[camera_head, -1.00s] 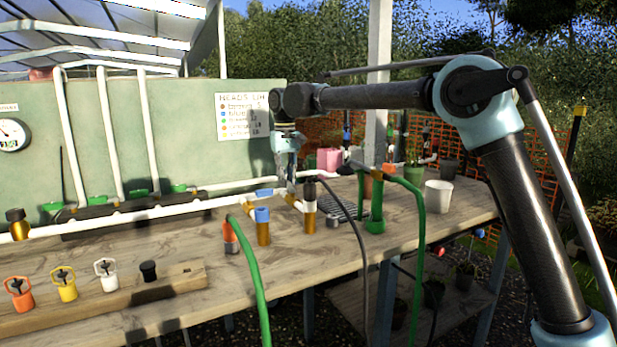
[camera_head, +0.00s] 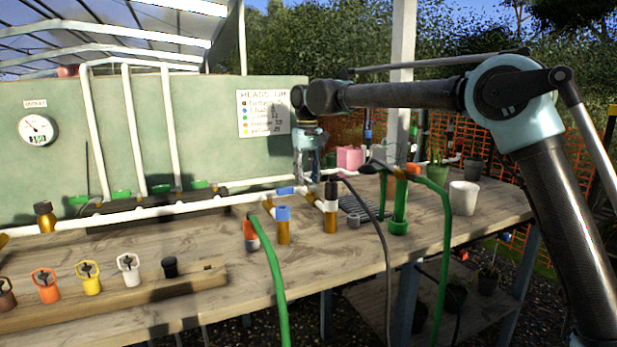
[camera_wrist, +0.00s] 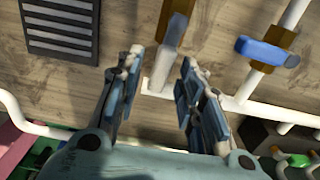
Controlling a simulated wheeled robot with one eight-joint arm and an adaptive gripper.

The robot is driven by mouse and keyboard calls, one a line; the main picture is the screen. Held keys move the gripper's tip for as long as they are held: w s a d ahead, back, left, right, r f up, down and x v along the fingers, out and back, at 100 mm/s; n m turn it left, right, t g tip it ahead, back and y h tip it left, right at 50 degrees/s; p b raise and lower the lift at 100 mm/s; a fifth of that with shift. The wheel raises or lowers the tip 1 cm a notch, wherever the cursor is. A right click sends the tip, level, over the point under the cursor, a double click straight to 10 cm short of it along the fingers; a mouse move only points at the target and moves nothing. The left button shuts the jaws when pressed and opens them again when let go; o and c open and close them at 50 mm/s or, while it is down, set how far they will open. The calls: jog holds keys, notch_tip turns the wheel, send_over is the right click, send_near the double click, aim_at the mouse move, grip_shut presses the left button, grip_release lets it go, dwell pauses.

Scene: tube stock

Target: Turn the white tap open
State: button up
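My gripper (camera_head: 307,172) hangs over the white pipework at the back of the bench. In the wrist view my gripper (camera_wrist: 160,66) is open, with nothing between its fingers. Just beyond the fingertips is a tap (camera_wrist: 174,30) with a brass body and a pale blue-grey lever lying along its pipe. This seems to be the white tap in shade, but I cannot be sure of its colour. In the head view my gripper largely hides it. A second tap has a blue lever (camera_wrist: 267,52) set across its pipe; it also shows in the head view (camera_head: 287,190).
A blue-topped brass fitting (camera_head: 283,225) and a black-topped one (camera_head: 331,207) stand upright at the pipe ends. Green and black hoses hang in front. A dark grate (camera_wrist: 62,28) lies beside the tap. Coloured caps sit on a wooden block (camera_head: 205,276) at the front left.

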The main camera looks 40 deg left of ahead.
aim_at(308, 178)
jog(key=shift+s+r, duration=0.1)
jog(key=shift+r, duration=0.15)
notch_tip(308, 178, up, 11)
jog(key=shift+r, duration=0.2)
dwell(0.3)
